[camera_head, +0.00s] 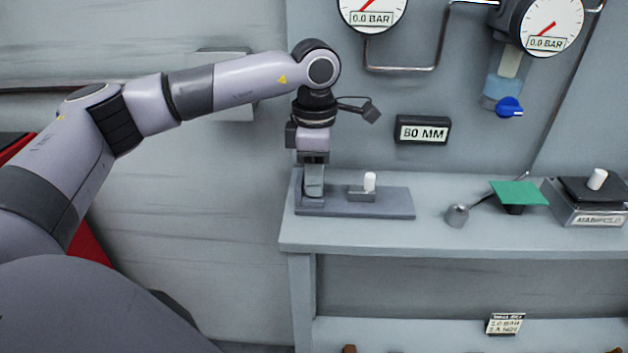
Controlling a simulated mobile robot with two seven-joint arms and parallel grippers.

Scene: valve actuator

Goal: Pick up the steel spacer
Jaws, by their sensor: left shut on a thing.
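My left gripper (314,178) points straight down over the left end of a flat grey plate (392,207) on the bench. It is shut on a pale grey piece that looks like the steel spacer (314,187). The fingers hide much of the piece, and I cannot tell whether it touches the plate. A small grey block with a white cylinder (369,182) stands on the same plate, just right of the gripper. My right gripper is not in view.
The grey bench (430,238) carries a small metal cup (457,215), a green square plate (518,193) and a dark-topped box (590,205) at right. Bench space between plate and cup is clear.

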